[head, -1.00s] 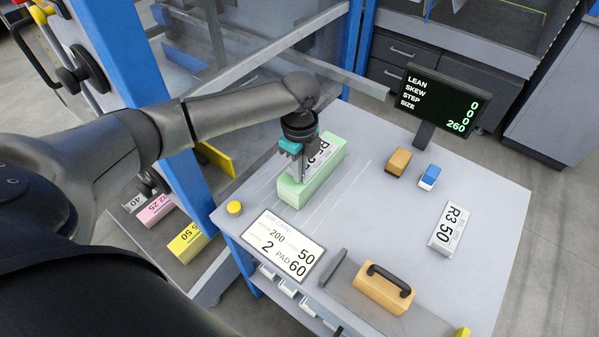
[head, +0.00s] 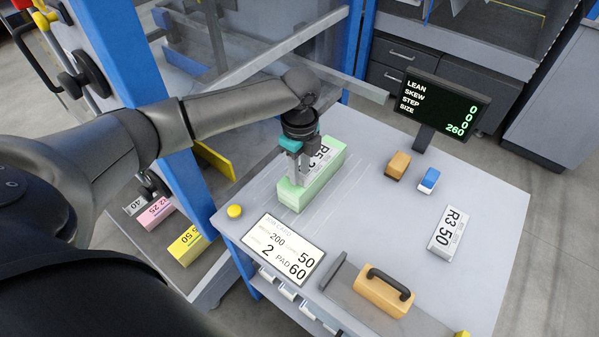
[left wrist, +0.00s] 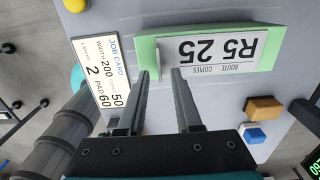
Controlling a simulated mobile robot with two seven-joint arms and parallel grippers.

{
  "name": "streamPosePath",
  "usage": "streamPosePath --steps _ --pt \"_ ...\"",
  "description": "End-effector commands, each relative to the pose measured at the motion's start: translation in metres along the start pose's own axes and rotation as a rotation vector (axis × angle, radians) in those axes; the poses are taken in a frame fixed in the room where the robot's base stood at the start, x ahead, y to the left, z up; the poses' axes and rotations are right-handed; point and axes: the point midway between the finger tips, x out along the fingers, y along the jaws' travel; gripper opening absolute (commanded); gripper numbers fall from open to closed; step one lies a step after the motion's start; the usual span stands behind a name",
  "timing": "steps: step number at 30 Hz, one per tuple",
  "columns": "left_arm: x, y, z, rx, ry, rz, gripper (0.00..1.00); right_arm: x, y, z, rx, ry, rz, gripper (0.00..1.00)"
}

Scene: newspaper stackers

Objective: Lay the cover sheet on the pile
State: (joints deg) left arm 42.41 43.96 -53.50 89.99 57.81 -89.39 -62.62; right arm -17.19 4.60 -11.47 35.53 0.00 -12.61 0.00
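The cover sheet (left wrist: 206,52) is a white sheet marked R5 25, lying flat on top of the pale green pile (head: 325,182). The pile also shows in the left wrist view (left wrist: 265,46). A small pale upright tab (left wrist: 157,60) shows at the sheet's end, close to my fingertips. My left gripper (head: 301,182) points down over the near end of the pile. In the left wrist view its two fingers (left wrist: 164,74) are apart, with nothing clamped between them. My right gripper is out of view.
A job card (head: 283,248) and yellow button (head: 235,210) are at the table's left edge. An orange block (head: 398,163), a blue-and-white block (head: 429,178) and an R3 50 bundle (head: 448,231) stand right. A handled orange block (head: 384,292) is in front. The screen (head: 440,103) stands behind.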

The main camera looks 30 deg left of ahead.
Motion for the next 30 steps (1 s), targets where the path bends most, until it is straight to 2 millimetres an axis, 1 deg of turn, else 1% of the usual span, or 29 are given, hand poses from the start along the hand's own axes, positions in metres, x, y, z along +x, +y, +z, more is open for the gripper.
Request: streamPosePath --steps 1,6,9,13,18,30 --pt "-0.014 -0.001 0.001 0.0 -0.001 -0.003 0.33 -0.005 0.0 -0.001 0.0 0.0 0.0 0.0" --pt "-0.053 -0.001 0.001 0.001 -0.001 -0.004 0.33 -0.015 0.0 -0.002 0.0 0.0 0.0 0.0" --pt "-0.073 -0.001 0.0 0.0 0.0 -0.004 0.33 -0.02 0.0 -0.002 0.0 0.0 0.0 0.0" --pt "-0.092 -0.001 0.0 0.001 0.001 -0.003 0.33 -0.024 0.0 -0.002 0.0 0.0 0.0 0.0" --pt "-0.103 0.0 0.0 -0.001 0.001 -0.001 0.33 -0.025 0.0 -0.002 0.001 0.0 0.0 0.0" --pt "-0.104 0.0 0.0 -0.001 0.001 0.0 0.33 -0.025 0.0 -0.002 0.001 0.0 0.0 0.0"
